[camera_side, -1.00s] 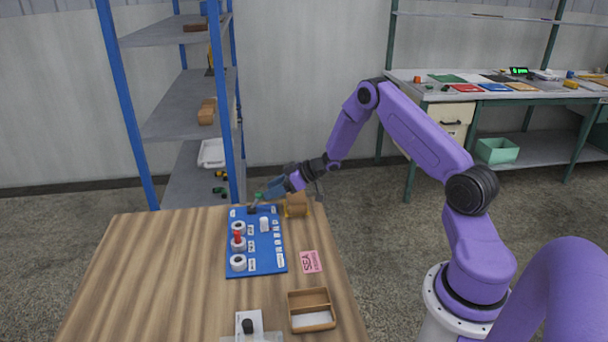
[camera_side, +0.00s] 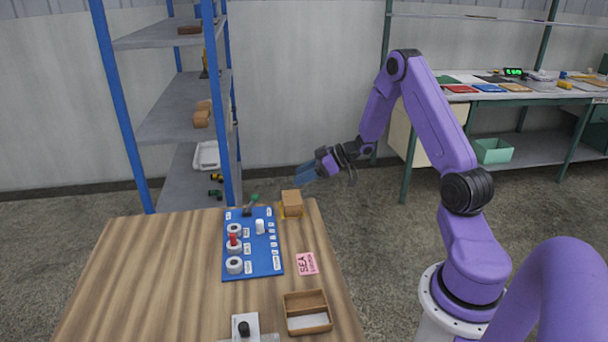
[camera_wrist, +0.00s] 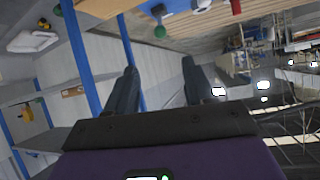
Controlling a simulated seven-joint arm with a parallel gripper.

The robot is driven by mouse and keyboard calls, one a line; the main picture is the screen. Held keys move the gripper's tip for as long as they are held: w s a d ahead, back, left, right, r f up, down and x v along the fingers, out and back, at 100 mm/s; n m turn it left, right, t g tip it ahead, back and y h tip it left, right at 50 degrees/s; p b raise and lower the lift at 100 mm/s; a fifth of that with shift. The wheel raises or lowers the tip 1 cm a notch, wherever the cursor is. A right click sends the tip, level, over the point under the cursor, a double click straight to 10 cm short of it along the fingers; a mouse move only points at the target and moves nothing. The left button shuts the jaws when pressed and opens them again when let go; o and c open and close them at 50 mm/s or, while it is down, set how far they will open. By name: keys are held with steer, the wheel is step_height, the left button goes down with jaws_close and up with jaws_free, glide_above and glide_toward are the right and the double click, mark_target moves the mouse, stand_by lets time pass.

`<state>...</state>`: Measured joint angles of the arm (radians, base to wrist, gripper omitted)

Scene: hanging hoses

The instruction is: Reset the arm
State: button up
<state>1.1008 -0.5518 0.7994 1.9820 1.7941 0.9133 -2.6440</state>
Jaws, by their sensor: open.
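My gripper (camera_side: 304,174) is in the air above the far right edge of the table, clear of the blue board and the cardboard box. In the wrist view its two dark fingers (camera_wrist: 158,82) stand apart with nothing between them. The blue board (camera_side: 265,262) lies on the wooden table. It carries white rings, a red peg, a white cylinder and a green-knobbed lever (camera_side: 254,198) at its far end. The green knob also shows at the top of the wrist view (camera_wrist: 159,32).
A cardboard box (camera_side: 292,203) stands beside the board's far right corner. A divided wooden tray (camera_side: 307,322) and a pink note (camera_side: 307,263) lie nearer. A blue-posted shelf (camera_side: 122,110) stands behind at left. A workbench (camera_side: 480,95) is at the back right. The left table area is bare.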

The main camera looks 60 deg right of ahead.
steer(key=s+a+r+n+g+y, duration=0.1)
steer(key=s+a+r+g, duration=0.15)
steer(key=a, duration=0.55)
steer(key=s+a+r+n+g+y, duration=0.1)
steer(key=s+a+r+n+g, duration=0.2)
steer(key=a, duration=0.5)
steer(key=s+a+r+g+y, duration=0.1)
steer(key=s+a+g, duration=0.2)
steer(key=s+a, duration=0.35)
steer(key=s+a+r+n+g+h, duration=0.1)
steer(key=s+a+g+h, duration=0.1)
steer(key=s+a, duration=0.3)
steer(key=s+a+r+n+g+h, duration=0.1)
steer(key=s+a+r+g+h, duration=0.15)
steer(key=s, duration=0.55)
steer(key=s+d+r+n+t+h, duration=0.1)
steer(key=s+d+t+h, duration=0.2)
steer(key=s, duration=0.5)
steer(key=shift+s+d+h, duration=0.3)
steer(key=shift+d+h, duration=0.1)
steer(key=shift+h, duration=0.25)
